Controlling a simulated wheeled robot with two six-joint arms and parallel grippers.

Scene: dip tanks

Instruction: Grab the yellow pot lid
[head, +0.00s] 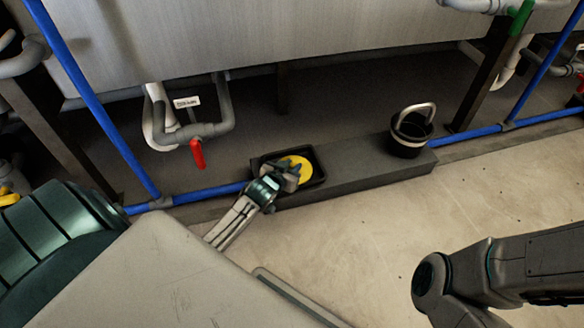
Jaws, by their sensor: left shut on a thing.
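The yellow pot lid (300,171) is a flat yellow disc in a shallow black tray (318,161). The tray sits on the left end of a low dark ledge. My left gripper (287,175) reaches in from the lower left and is shut on the lid at its left side. Its jaws cover that part of the lid. I cannot tell whether the lid touches the tray floor. My right arm is at the lower right, and its gripper is not in view.
A black bucket (409,139) with a raised grey handle stands on the ledge (365,165) to the right. Blue pipes (207,191), a red valve handle (197,153) and grey piping are behind and left. Pale floor (370,225) in front is clear.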

